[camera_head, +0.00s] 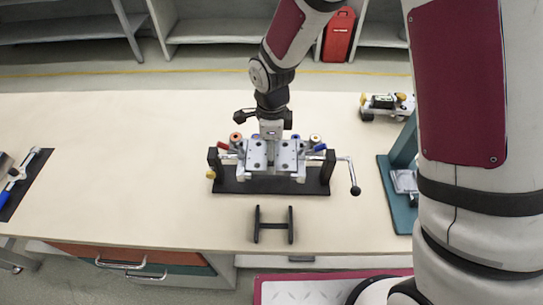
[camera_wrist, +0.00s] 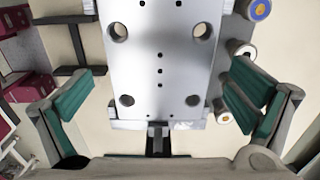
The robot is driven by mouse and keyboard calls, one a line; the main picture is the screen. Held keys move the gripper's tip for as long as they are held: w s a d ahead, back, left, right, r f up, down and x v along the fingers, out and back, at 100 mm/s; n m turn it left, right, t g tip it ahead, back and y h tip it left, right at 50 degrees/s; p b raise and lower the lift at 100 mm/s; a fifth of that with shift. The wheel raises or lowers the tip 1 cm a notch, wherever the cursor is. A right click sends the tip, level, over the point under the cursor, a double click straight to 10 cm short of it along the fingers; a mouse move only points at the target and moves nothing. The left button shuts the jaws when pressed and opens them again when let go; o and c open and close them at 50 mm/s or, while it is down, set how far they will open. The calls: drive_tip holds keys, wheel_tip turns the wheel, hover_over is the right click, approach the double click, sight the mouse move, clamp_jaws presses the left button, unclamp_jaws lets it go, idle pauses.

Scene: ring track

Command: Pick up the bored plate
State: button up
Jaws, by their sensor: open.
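The bored plate (camera_wrist: 160,65) is a light grey metal plate with several round holes; it fills the middle of the wrist view. In the head view the grey plate surface (camera_head: 257,155) shows on a vise-like fixture (camera_head: 285,186) with a black base. My gripper (camera_head: 270,128) is above the back part of the fixture. In the wrist view its green-padded fingers (camera_wrist: 160,98) are spread wide, one on each side of the plate, with gaps to its edges. Nothing is held. My gripper partly hides the plate's far side in the head view.
A crank handle (camera_head: 354,188) sticks out right of the fixture, and coloured cylinders (camera_head: 236,138) stand around its back. A black H-shaped stand (camera_head: 273,225) sits in front. A teal stand (camera_head: 398,190) is at right. The table (camera_head: 120,150) to the left is mostly bare.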

drive_tip(key=shift+f, duration=0.55)
drive_tip(key=c, duration=1.8)
